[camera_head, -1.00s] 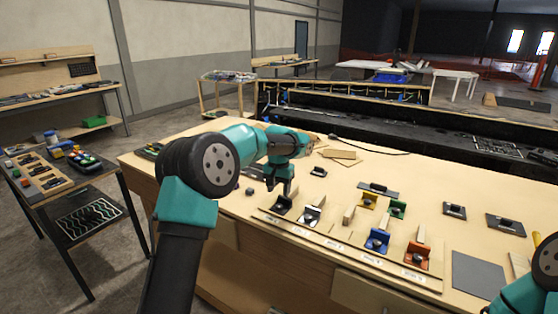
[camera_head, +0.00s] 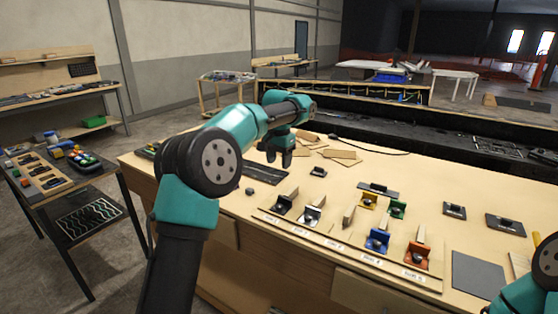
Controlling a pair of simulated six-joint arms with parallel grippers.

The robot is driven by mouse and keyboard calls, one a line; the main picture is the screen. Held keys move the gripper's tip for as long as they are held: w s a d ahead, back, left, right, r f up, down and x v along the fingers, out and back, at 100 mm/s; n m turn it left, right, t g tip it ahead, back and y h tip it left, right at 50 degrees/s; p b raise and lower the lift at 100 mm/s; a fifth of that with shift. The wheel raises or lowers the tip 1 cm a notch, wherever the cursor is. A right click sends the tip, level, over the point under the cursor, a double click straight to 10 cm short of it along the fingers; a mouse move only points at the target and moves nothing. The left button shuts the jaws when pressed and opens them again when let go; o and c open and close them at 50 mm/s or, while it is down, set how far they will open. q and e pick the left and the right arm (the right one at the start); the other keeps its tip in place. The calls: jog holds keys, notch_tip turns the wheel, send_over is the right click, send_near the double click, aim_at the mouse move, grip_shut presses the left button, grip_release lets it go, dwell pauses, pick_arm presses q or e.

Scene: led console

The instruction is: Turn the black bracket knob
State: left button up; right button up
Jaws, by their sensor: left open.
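The black bracket (camera_head: 281,205) with its dark knob stands at the left end of the row of brackets on the wooden board, a light wooden piece rising beside it. My left gripper (camera_head: 279,161) is open and empty, pointing down above the table behind and above the black bracket, apart from it. Only part of my right arm shows at the lower right edge; its gripper is out of the picture.
A white bracket (camera_head: 309,217), a blue bracket (camera_head: 377,240) and an orange bracket (camera_head: 417,255) stand to the right on the board. Thin wooden pieces (camera_head: 340,154) lie farther back. A grey pad (camera_head: 477,275) lies at right.

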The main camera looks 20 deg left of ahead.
aim_at(279, 206)
pick_arm(q)
jog(key=shift+m, duration=1.6)
jog(key=shift+s, duration=0.1)
jog(key=s+f+n+t, duration=0.1)
jog(key=s+n+t, duration=0.3)
jog(key=s, duration=0.3)
jog(key=shift+a+f+n+t+h, duration=0.15)
jog(key=shift+a+n+t+h, duration=0.25)
jog(key=shift+n, duration=0.4)
jog(key=shift+f, duration=0.15)
jog(key=x, duration=1.7)
jog(key=shift+s+a+f, duration=0.15)
jog(key=shift+s+a, duration=0.05)
jog(key=shift+a, duration=0.05)
jog(key=shift+c, duration=0.4)
